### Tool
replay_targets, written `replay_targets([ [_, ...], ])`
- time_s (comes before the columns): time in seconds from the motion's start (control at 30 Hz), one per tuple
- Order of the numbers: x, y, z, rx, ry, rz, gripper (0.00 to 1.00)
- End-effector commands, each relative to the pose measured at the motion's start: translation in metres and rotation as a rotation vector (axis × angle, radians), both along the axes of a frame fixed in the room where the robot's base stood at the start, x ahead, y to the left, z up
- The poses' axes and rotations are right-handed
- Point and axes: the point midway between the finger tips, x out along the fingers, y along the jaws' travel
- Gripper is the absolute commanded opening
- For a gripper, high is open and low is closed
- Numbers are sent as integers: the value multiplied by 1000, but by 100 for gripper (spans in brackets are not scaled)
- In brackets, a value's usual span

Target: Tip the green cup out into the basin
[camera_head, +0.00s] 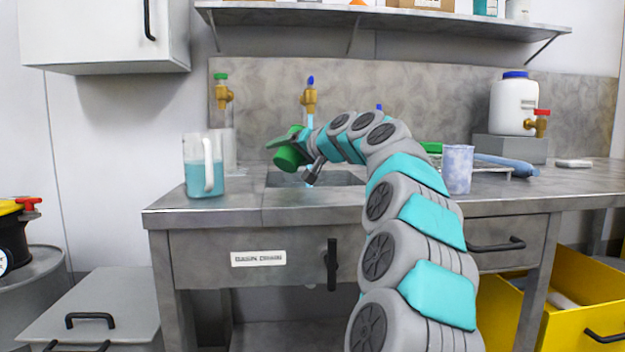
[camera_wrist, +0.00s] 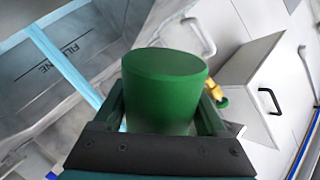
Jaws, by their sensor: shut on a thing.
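The green cup (camera_head: 290,157) is held over the left part of the basin (camera_head: 345,179), lying tilted well off upright. My gripper (camera_head: 294,156) is shut on it. In the wrist view the green cup (camera_wrist: 165,90) sits between the two fingers of my gripper (camera_wrist: 163,112), a plain green end face showing. Its opening and any contents are hidden. The basin's inside is mostly hidden by the counter edge and my arm. A blue-handled tap (camera_head: 310,97) stands behind the basin, with a light blue stream below it, close to my gripper.
A clear jug of blue liquid (camera_head: 205,175) stands left of the basin. A green-handled tap (camera_head: 222,92) is behind it. A speckled cup (camera_head: 457,170) and a blue tool (camera_head: 508,164) are on the right. A white container with a red tap (camera_head: 513,105) stands back right.

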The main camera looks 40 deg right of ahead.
Motion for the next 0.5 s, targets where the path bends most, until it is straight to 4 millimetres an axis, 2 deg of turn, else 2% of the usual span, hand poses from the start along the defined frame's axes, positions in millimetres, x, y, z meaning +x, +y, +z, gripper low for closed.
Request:
replay_targets([
  [0.5,0,1,-2,48,15,0,23],
])
